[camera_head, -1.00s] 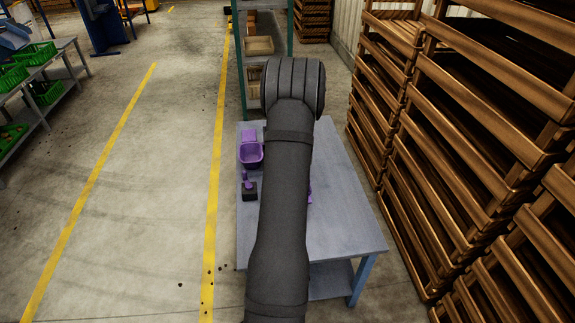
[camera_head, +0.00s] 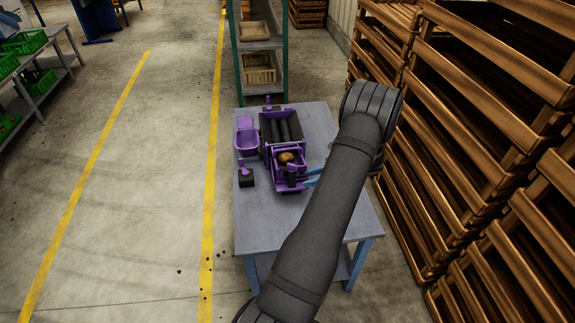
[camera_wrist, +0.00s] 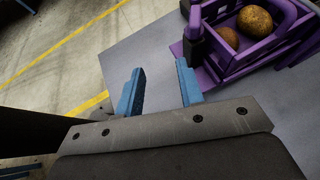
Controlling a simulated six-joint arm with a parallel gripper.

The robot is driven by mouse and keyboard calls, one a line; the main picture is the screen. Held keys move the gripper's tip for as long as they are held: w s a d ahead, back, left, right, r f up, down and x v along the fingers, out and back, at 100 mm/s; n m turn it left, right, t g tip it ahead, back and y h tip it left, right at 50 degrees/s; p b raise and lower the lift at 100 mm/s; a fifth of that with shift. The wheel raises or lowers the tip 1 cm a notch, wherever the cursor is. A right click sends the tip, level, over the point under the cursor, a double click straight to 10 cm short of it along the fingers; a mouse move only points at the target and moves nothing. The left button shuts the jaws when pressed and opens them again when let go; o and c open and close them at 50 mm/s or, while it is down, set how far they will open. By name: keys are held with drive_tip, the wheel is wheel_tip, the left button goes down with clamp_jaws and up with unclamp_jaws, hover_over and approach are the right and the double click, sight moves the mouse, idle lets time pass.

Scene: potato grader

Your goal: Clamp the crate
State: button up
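The purple crate (camera_head: 277,166) sits at the front end of the purple and black grader (camera_head: 268,132) on the table. In the wrist view the crate (camera_wrist: 268,52) shows at the upper right with two brown potatoes (camera_wrist: 254,21) inside. A dark upright post or handle (camera_wrist: 194,32) stands at its near corner; I cannot tell if this is the clamp. My gripper (camera_wrist: 158,72) has two blue fingers apart with nothing between them. In the head view my gripper (camera_head: 315,177) is just right of the crate, its tips close to it. Contact cannot be told.
The grey table (camera_head: 330,222) is bare at its front and right. A purple bin (camera_head: 246,141) and a small black block with a purple lever (camera_head: 245,177) stand left of the grader. Stacked wooden crates (camera_head: 470,110) rise close on the right. A shelf (camera_head: 262,60) stands behind.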

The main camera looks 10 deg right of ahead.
sight(289, 167)
drive_tip(key=s+d+f+m+t+y, duration=0.1)
drive_tip(key=s+d+m+t+y, duration=0.2)
drive_tip(key=d+t, duration=0.4)
drive_tip(key=shift+m, duration=0.5)
drive_tip(key=x, duration=1.8)
drive_tip(key=shift+w+d+r, duration=0.1)
drive_tip(key=shift+w, duration=0.25)
clamp_jaws()
